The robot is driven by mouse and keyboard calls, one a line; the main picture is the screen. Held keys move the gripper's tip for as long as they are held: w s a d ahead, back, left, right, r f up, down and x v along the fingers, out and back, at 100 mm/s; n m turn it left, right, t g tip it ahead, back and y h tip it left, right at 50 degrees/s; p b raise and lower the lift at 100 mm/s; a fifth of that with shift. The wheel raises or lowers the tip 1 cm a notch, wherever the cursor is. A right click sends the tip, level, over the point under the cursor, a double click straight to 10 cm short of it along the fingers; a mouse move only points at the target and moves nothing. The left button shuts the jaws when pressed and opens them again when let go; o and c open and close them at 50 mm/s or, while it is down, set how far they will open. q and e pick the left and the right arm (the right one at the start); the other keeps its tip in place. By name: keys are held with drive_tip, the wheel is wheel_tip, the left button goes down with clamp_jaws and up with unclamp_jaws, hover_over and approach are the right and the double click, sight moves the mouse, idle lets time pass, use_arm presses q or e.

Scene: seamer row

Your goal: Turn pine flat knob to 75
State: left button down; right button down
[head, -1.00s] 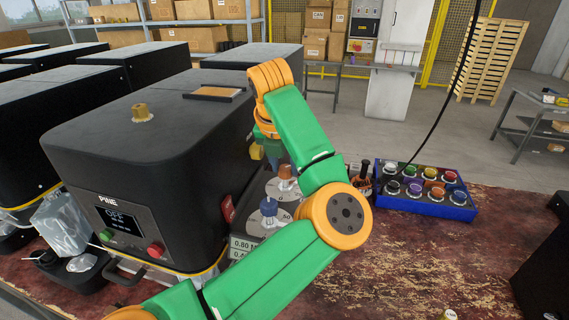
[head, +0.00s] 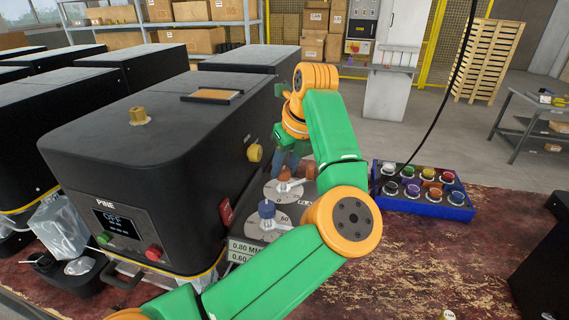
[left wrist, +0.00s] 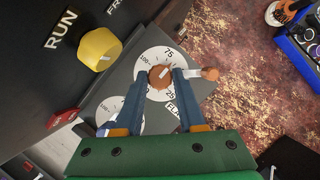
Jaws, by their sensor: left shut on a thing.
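The flat knob (left wrist: 160,77) is orange-brown with a pale mark on top. It sits on a round white dial (left wrist: 152,59) marked 25, 75 and 100. The pale mark points up and right in the left wrist view; its exact reading is too small to tell. My left gripper (left wrist: 159,80) is shut on this knob, a finger on each side. In the head view the knob (head: 285,174) is partly hidden below my left gripper (head: 288,164). The PINE machine (head: 75,145) stands left of it. My right gripper is out of view.
A blue knob (head: 267,208) on its own dial stands nearer than the flat knob. A yellow knob (left wrist: 99,49) and a red part (left wrist: 62,119) are on the machine's side. A blue box of coloured knobs (head: 424,209) stands to the right.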

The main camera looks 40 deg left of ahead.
use_arm(q)
drive_tip(key=shift+w+n+g, duration=0.15)
drive_tip(key=shift+n+g, duration=0.65)
drive_tip(key=shift+n, duration=1.1)
drive_tip(key=c, duration=0.5)
unclamp_jaws()
drive_tip(key=v, duration=0.7)
